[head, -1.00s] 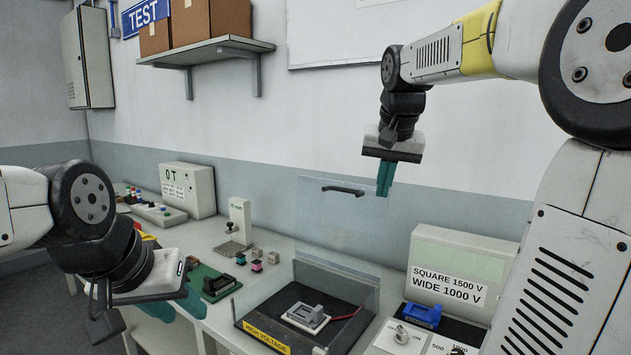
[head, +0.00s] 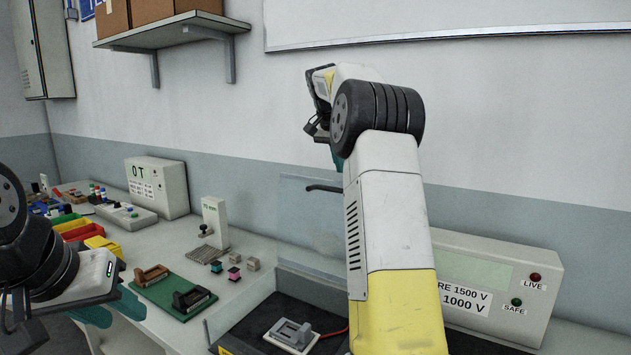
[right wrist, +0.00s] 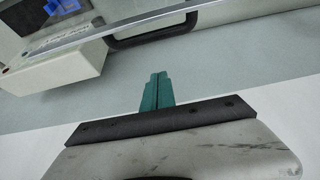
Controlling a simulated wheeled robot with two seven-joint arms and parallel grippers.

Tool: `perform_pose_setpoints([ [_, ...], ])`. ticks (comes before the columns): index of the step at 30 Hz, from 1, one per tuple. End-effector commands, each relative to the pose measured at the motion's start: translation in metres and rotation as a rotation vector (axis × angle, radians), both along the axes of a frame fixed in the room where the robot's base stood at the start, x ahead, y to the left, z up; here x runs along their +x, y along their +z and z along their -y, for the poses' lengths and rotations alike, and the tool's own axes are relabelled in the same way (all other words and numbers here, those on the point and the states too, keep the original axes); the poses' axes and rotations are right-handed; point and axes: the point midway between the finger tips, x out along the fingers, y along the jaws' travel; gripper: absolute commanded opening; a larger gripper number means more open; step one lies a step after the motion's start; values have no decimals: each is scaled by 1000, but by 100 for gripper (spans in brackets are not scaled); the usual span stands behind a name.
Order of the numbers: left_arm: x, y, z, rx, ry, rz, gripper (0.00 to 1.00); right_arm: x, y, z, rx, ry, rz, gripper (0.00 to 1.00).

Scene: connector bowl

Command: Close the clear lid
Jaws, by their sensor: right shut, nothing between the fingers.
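The clear lid (head: 305,222) stands raised and upright at the back of its dark test bay (head: 245,322). Its black handle (head: 322,188) is near the top edge, partly hidden by my right arm. My right gripper (head: 337,162) is high beside the handle; its teal fingertips are mostly hidden by the arm. In the right wrist view the right fingers (right wrist: 157,90) are shut and empty, apart from the handle (right wrist: 152,30), which shows beyond them. My left gripper (head: 112,310) is low at the left, its teal fingers apart and empty.
A grey connector (head: 292,333) sits inside the bay. The voltage tester (head: 490,285) with LIVE and SAFE lamps stands at right. A green board (head: 173,291) with two connectors and a small press (head: 214,222) are to the left. A shelf (head: 175,27) hangs above.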

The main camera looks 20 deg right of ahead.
Motion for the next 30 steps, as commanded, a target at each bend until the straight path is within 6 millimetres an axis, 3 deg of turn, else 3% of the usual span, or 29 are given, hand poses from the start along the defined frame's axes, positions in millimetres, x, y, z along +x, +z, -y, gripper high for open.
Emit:
perform_pose_setpoints([
  [6,0,0,0,0,0,0,36,13,-44,15,2,0,-1,0],
  [15,0,0,0,0,0,0,36,-11,-43,-14,1,3,1,0],
  [30,0,0,0,0,0,0,36,-14,-43,-18,-3,2,4,0],
])
